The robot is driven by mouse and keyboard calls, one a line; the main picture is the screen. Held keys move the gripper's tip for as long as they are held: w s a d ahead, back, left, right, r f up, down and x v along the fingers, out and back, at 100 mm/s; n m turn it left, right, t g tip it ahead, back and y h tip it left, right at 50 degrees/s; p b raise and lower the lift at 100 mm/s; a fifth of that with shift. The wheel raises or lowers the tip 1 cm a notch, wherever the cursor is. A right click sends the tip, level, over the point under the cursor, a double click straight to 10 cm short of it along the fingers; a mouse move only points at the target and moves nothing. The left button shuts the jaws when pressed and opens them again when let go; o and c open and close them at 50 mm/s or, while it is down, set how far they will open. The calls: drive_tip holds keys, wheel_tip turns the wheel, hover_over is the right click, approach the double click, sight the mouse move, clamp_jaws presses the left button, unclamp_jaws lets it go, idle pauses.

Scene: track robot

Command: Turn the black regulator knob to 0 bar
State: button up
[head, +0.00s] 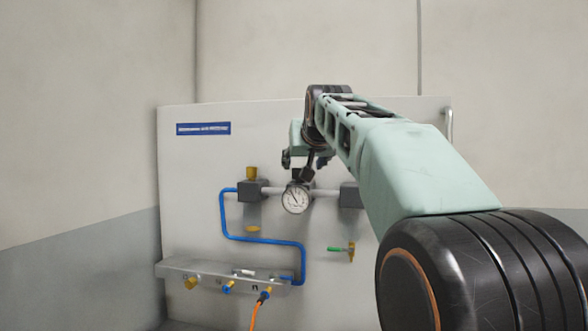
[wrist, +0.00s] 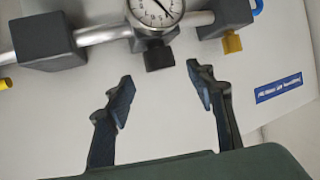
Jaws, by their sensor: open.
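The black regulator knob (wrist: 160,57) shows in the wrist view below the round white pressure gauge (wrist: 155,10), against the grey regulator body. The gauge also shows in the head view (head: 295,199); its dark needle leans up and left, but the scale is too small to read. My gripper (wrist: 160,78) is open and empty. Its two fingertips stand apart on either side of the knob's line, just short of the knob, with no visible contact. In the head view my gripper (head: 296,160) is just above the gauge and hides much of the knob area.
A grey pipe joins dark blocks (head: 251,190) on both sides. A yellow knob (wrist: 231,43) sits on one block. A blue tube (head: 262,240), a green-handled valve (head: 345,250) and a shelf with fittings (head: 215,272) are lower on the panel (head: 180,220). The panel area above the gripper is clear.

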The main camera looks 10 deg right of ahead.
sight(300, 170)
drive_tip(key=p+x, duration=0.1)
drive_tip(key=x, duration=0.6)
drive_tip(key=c, duration=1.2)
